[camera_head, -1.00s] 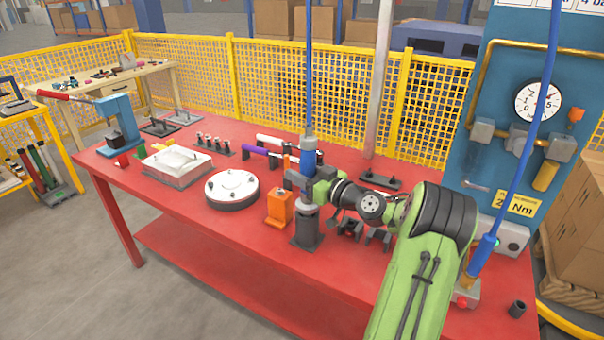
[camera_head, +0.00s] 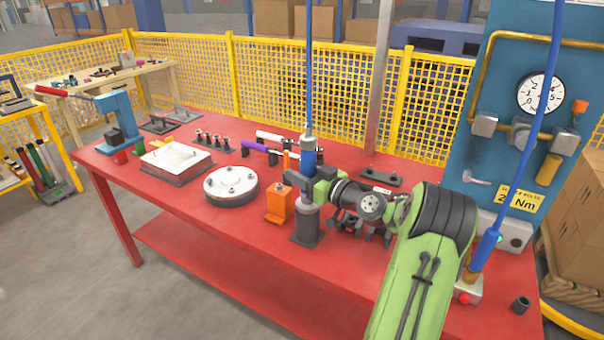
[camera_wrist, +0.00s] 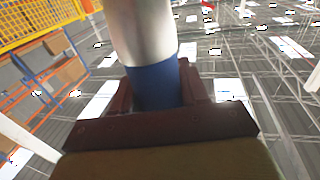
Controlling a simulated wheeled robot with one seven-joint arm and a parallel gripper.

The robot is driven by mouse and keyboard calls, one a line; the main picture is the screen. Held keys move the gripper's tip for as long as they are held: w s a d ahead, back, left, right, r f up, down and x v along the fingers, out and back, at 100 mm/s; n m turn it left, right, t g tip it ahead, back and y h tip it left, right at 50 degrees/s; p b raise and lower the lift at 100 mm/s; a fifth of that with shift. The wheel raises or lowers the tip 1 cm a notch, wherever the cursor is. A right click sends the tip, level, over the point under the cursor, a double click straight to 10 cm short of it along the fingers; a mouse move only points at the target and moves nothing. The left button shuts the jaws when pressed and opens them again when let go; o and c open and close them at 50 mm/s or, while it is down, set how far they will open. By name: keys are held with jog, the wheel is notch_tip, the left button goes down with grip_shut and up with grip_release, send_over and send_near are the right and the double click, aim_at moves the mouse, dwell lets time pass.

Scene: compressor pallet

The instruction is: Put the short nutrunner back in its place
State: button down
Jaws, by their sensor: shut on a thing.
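The short nutrunner (camera_head: 309,160), with a blue body and grey ends, stands upright at the end of a blue hose (camera_head: 309,70). My gripper (camera_head: 310,178) is shut on it from the right. In the wrist view, the nutrunner's blue band and metal body (camera_wrist: 155,85) sit between the dark fingers. Its lower end is in line with a dark grey upright holder (camera_head: 305,229) on the red table and meets its top. I cannot tell how deep it sits inside, as my gripper hides part of the joint.
An orange block stand (camera_head: 279,204) is close left of the holder. A round white flange (camera_head: 231,184) and a white tray (camera_head: 176,160) lie farther left on the red table (camera_head: 200,208). Dark brackets (camera_head: 378,236) stand behind my wrist. A second blue tool (camera_head: 485,250) hangs at right.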

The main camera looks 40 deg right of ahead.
jog(key=c, duration=0.6)
grip_release()
jog(key=shift+o, duration=0.6)
jog(key=shift+f, duration=0.15)
jog(key=s+d, duration=0.1)
jog(key=s, duration=1.4)
jog(key=shift+s+d, duration=0.35)
